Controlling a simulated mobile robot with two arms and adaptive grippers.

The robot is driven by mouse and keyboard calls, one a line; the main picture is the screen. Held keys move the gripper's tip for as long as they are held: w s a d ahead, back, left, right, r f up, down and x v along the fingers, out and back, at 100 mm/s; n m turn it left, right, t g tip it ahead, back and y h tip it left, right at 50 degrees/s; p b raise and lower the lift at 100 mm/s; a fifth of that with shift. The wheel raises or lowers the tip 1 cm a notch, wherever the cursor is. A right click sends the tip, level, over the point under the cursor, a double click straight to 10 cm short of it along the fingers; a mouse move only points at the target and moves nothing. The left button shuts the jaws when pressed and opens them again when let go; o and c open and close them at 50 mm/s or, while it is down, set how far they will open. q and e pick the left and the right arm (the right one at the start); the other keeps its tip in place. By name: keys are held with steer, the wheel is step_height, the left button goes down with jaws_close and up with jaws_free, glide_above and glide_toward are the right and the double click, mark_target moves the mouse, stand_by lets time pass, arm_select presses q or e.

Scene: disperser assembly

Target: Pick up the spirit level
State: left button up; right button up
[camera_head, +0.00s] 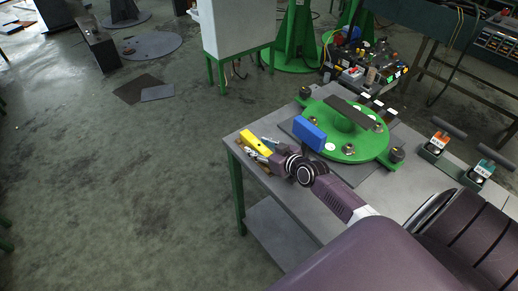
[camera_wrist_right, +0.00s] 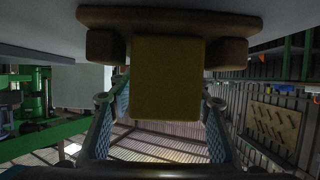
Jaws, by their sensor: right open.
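The spirit level is the yellow bar (camera_head: 256,143) at the table's far left corner. In the right wrist view its yellow end (camera_wrist_right: 168,80) faces the camera, large and in shadow, between the fingers' lines. My right gripper (camera_head: 266,151) is beside the level in the head view, very close to it. Its two fingers (camera_wrist_right: 160,135) stand apart in the wrist view, with a wide gap. Whether a finger touches the level cannot be told. My left gripper is not in view.
A green round flange (camera_head: 372,145) with bolts and a blue block (camera_head: 309,133) stands just right of the gripper on the grey table (camera_head: 305,222). Orange-labelled (camera_head: 437,142) and teal-labelled (camera_head: 483,168) tools stand at the right. Small tools lie around the level. Open floor lies left.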

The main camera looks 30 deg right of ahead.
jaws_close()
steer(key=shift+r, duration=0.1)
stand_by(0.3)
